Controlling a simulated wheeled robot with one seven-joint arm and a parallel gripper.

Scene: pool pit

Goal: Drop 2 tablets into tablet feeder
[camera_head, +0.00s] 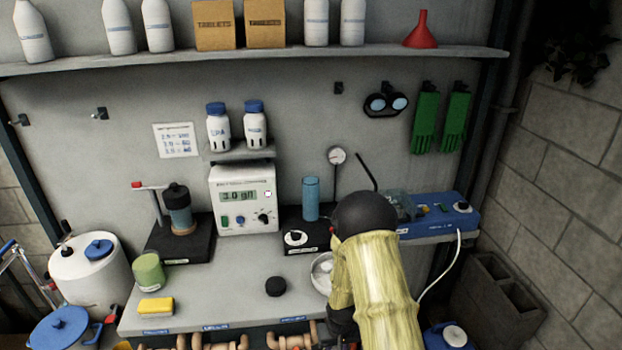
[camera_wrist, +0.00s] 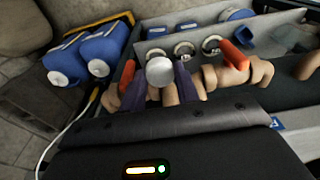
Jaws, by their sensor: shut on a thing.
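My gripper (camera_wrist: 162,88) shows in the wrist view as two dark purple fingers. It is shut on a round white tablet (camera_wrist: 160,71), held between the fingertips. In the head view my arm covers the gripper and the tablet. A pale round dish (camera_head: 320,274) is partly hidden behind my arm; its contents cannot be made out. I cannot tell for sure which item is the tablet feeder. No other loose tablet is clearly visible.
The grey bench (camera_head: 230,285) holds a white meter (camera_head: 243,199), a green cup (camera_head: 148,271), a yellow sponge (camera_head: 155,307) and a black puck (camera_head: 275,286). A blue unit (camera_head: 450,217) stands right. Pipes with orange handles (camera_wrist: 236,56) lie beyond the fingers. The bench's middle is fairly clear.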

